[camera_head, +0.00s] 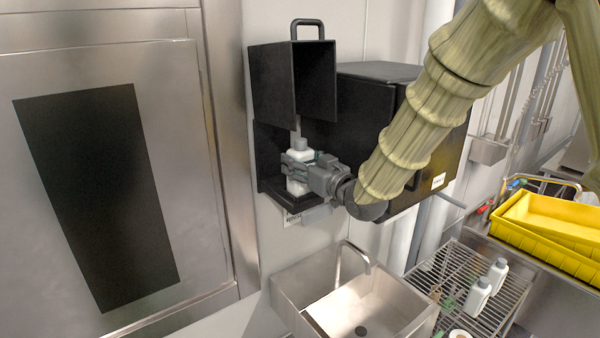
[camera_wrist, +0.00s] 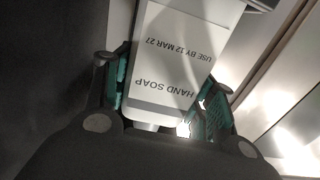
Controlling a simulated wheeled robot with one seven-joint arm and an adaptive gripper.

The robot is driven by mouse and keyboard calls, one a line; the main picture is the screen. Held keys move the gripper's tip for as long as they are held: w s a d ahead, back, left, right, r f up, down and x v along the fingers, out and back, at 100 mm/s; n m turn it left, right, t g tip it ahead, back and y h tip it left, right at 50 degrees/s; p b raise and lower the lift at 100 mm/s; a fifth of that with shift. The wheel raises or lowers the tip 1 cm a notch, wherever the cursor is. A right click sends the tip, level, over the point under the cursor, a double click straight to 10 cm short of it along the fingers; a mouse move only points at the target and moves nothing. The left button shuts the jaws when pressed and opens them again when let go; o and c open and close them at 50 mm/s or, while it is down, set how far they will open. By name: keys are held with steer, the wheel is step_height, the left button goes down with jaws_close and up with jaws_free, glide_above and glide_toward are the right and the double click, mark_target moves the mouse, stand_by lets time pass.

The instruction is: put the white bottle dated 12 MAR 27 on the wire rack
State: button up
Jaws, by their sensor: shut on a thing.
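A white bottle (camera_head: 298,176) with a grey cap stands upright in my gripper (camera_head: 299,167), inside the lower opening of a black wall box (camera_head: 265,160). My gripper is shut around the bottle's body. In the wrist view the bottle (camera_wrist: 170,75) is between the two green-padded fingers (camera_wrist: 165,90).
The box's black hatch (camera_head: 292,85) is raised above the bottle. A steel sink (camera_head: 365,305) with a tap (camera_head: 350,252) lies below, between box and rack. A small white round item (camera_head: 461,334) is near the rack's front. Yellow trays (camera_head: 545,228) stand at right.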

mark_target(304, 149)
steer(key=c, duration=0.3)
steer(key=shift+r, duration=0.1)
steer(key=shift+r, duration=0.2)
steer(key=shift+r+p, duration=0.65)
steer(key=shift+r, duration=0.6)
steer(key=shift+r, duration=0.1)
steer(key=shift+r, duration=0.45)
steer(key=shift+a+f, duration=0.1)
